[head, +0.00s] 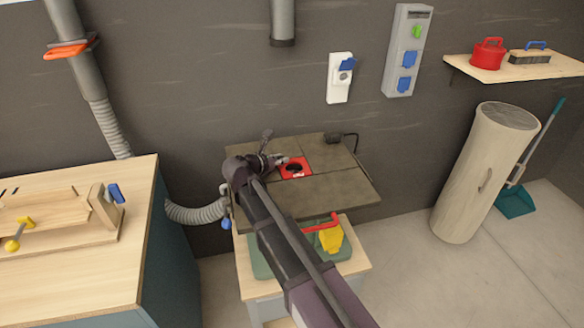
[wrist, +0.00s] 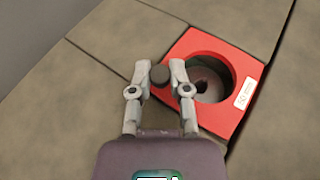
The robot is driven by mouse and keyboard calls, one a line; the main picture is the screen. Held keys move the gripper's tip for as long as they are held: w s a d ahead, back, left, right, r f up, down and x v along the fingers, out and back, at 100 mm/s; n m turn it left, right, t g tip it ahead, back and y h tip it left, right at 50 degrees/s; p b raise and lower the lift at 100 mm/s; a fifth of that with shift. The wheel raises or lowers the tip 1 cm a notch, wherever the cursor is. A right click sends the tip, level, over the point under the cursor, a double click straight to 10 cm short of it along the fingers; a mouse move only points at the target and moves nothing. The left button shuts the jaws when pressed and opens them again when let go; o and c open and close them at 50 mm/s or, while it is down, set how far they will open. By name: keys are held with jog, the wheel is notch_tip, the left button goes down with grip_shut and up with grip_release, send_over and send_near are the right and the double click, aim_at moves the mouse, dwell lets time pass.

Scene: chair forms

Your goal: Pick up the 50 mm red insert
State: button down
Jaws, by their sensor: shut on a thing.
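The red insert (wrist: 217,37) is a square red plate with a large round hole and a small white label (wrist: 245,93) that seems to read 50 mm. It sits in the router table top (head: 330,195), and it also shows in the head view (head: 306,166). My gripper (wrist: 160,75) is at the insert's left edge, its right finger overlapping that edge in the wrist view. Its fingertips are closed on a small dark round knob (wrist: 160,74). I cannot tell whether this knob is fixed to the insert. In the head view my gripper (head: 276,160) partly hides the insert's left side.
A red handle (head: 322,224) and yellow piece (head: 332,237) are below the front edge. A workbench (head: 90,262) stands left, a wooden log (head: 484,175) right. The grey wall is close behind.

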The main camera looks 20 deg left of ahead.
jog(key=shift+r, duration=0.2)
notch_tip(320, 180, up, 4)
jog(key=p, duration=0.4)
jog(key=shift+f, duration=0.25)
jog(key=s+a, duration=0.3)
jog(key=s, duration=0.1)
jog(key=s+a, duration=0.3)
jog(key=s, duration=0.1)
jog(key=s+a+r+p, duration=0.1)
jog(key=s+a, duration=0.2)
jog(key=s, duration=0.1)
jog(key=shift+s+a, duration=0.3)
jog(key=shift+a, duration=0.1)
jog(key=shift+r, duration=0.1)
